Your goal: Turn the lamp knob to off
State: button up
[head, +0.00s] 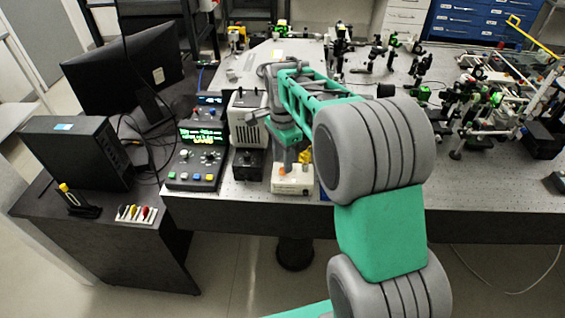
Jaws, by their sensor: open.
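The lamp housing (248,121), a light grey box with dark vents, stands near the front left edge of the optical bench. A black box (247,163) with a small dial or knob on its front sits just below and in front of it; I cannot read the knob's setting. My gripper (287,150) is just right of the housing, pointing down over a cream-coloured box (291,184). It is open and holds nothing visible. Its fingertips are small and partly hidden by my arm, so contact with the cream box cannot be told.
A control unit (196,158) with a lit green display, knobs and coloured buttons stands left of the lamp. A monitor (128,72) and a black computer case (77,152) are further left. Optical mounts (495,105) crowd the bench's right side. My arm covers the bench middle.

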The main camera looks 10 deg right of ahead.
jog(key=shift+f, duration=1.55)
jog(key=shift+c, duration=0.3)
grip_shut()
